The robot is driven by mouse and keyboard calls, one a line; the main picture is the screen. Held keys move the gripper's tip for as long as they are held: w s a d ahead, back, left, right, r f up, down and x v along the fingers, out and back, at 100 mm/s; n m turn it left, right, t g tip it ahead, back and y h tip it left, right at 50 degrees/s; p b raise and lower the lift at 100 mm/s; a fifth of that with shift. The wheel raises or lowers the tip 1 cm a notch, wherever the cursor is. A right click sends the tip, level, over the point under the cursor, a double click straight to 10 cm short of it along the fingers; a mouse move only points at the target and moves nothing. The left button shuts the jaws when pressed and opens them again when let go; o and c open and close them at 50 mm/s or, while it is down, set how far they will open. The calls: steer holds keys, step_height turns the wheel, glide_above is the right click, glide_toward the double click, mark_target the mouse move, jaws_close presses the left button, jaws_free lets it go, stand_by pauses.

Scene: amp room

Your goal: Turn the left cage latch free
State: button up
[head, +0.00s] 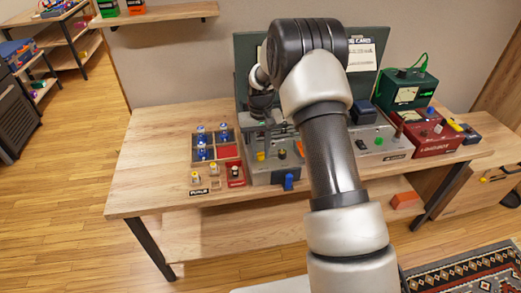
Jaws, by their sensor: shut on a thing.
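My gripper (265,121) points down over the left part of a grey amp chassis (272,177) on the bench. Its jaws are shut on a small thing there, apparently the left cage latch. The latch is too small and too covered by the fingers to make out its shape or angle. A yellow knob (261,156) and a dark knob (282,154) show on the chassis just below the gripper. A blue lever-like part (288,182) is at the chassis front. My arm hides the middle of the chassis.
A sectioned tray (204,159) with blue-based tubes stands left of the chassis. A red meter box (424,134) and a green meter box (405,92) stand at right. A dark green board (246,50) rises behind. The bench's left end (145,170) is clear.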

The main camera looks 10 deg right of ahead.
steer(key=o, duration=1)
step_height(320, 180, up, 18)
steer(key=shift+f+p, duration=0.25)
steer(key=shift+p, duration=0.45)
